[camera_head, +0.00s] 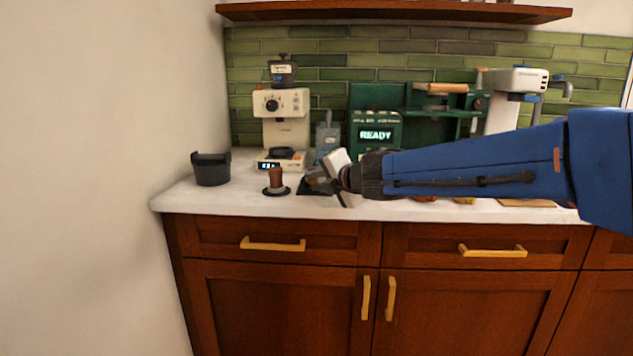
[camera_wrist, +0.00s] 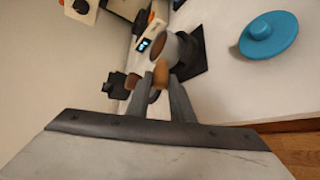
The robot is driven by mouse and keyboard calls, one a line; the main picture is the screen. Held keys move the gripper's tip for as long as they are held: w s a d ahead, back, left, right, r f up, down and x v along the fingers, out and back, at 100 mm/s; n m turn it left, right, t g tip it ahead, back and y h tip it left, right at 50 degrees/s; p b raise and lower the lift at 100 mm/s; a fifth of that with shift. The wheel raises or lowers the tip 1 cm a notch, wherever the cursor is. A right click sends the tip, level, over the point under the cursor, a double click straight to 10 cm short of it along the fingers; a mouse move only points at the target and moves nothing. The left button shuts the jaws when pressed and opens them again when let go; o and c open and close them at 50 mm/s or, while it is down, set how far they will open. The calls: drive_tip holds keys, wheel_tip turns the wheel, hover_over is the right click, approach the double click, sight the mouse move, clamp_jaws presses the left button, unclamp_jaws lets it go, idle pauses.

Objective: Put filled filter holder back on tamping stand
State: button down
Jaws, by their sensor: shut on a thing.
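My gripper (camera_head: 326,181) is low over the front of the counter, left of the middle. In the wrist view its fingers (camera_wrist: 162,82) are shut on the brown handle of the filter holder (camera_wrist: 168,48). The holder's grey round head points away from the fingers, over or on a black mat (camera_wrist: 194,66); I cannot tell whether they touch.
A brown-handled tamper (camera_head: 276,178) stands close left of the gripper. A black bin (camera_head: 211,169) is at the left end, and a cream grinder (camera_head: 281,125) behind. A green machine (camera_head: 375,131) reads READY. A blue disc (camera_wrist: 268,36) lies on the counter in the wrist view.

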drive_tip(key=shift+f, duration=0.25)
idle(0.5)
drive_tip(key=c, duration=1.5)
unclamp_jaws()
drive_tip(key=shift+s, duration=0.1)
drive_tip(key=v, duration=1.7)
drive_tip(key=shift+s, duration=0.1)
drive_tip(key=shift+d+r, duration=0.1)
drive_tip(key=shift+d, duration=0.05)
